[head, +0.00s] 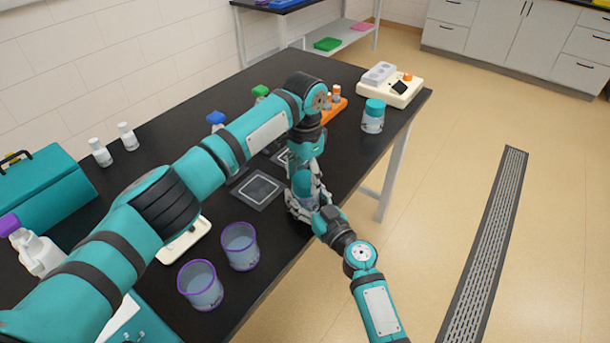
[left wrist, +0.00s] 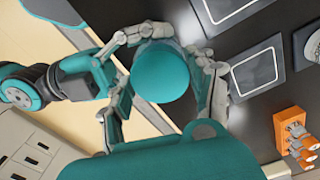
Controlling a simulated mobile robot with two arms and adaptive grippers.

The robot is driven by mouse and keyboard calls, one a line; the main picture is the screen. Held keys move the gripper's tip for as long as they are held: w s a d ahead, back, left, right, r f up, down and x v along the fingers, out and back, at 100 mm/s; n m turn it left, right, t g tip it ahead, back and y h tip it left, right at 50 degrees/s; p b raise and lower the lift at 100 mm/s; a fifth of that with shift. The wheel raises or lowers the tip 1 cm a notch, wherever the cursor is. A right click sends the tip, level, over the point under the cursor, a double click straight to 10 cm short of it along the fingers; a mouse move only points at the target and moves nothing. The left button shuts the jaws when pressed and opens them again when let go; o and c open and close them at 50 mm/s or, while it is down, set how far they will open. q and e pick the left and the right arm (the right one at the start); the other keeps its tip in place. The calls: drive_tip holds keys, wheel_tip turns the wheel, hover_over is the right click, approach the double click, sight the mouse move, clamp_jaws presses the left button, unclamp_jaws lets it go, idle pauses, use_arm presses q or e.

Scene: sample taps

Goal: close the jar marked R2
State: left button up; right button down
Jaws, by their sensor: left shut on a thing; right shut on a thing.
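A jar (head: 309,201) with a teal lid (head: 302,183) is at the table's front edge, mostly hidden by my grippers; I cannot read its marking. My left gripper (head: 305,174) reaches down from above and is shut on the lid. The round lid top (left wrist: 161,72) shows between the fingers of my left gripper (left wrist: 160,95) in the left wrist view. My right gripper (head: 307,207) comes from the front and is shut around the jar body below the lid. Whether the lid sits fully down is hidden. Another teal-lidded jar (head: 373,116) stands at the right end, its label unreadable.
A dark square mat (head: 258,190) lies left of the jar. Two purple-rimmed cups (head: 240,246) stand near the front edge. An orange rack (head: 334,110) and a white instrument (head: 392,88) are farther back. A teal case (head: 42,190) is at left.

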use_arm(q)
drive_tip(key=shift+m, duration=1)
drive_tip(key=o, duration=1.3)
drive_tip(key=shift+r, duration=0.1)
drive_tip(key=shift+r, duration=2.2)
drive_tip(key=n, duration=0.1)
drive_tip(key=r+n, duration=0.1)
drive_tip(key=n, duration=0.2)
drive_tip(key=shift+r, duration=0.3)
drive_tip(key=n, duration=0.2)
drive_tip(key=r+n, duration=0.1)
drive_tip(key=n, duration=0.1)
drive_tip(key=r+n, duration=0.1)
drive_tip(key=n, duration=0.1)
